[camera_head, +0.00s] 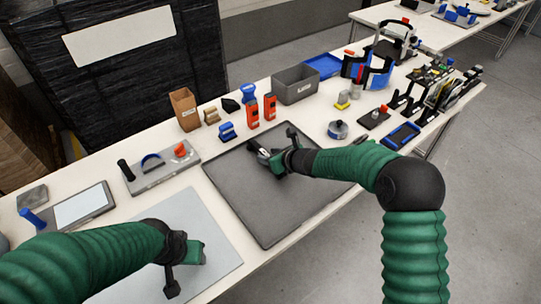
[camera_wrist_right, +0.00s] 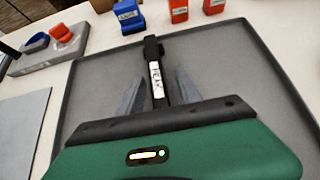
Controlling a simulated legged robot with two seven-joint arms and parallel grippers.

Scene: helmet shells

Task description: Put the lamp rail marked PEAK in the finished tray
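The black lamp rail with a white label reading PEAK (camera_wrist_right: 156,82) lies in the large dark grey tray (camera_head: 285,216). In the wrist view it runs between the two grey fingers of my right gripper (camera_wrist_right: 157,92); gaps show on both sides. In the head view my right gripper (camera_head: 264,158) is low over the tray's back left part, largely covering the rail. My left gripper (camera_head: 186,270) hangs over a light grey mat (camera_head: 215,230) at the lower left; its fingers cannot be made out. I cannot tell which tray is the finished one.
Behind the tray stand a blue labelled block (camera_head: 227,131), orange blocks (camera_head: 252,115), a grey bin (camera_head: 295,85) and a blue tray (camera_head: 324,65). A grey fixture (camera_head: 160,170) is to the left. Racks and small parts crowd the right end. The tray's front part is clear.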

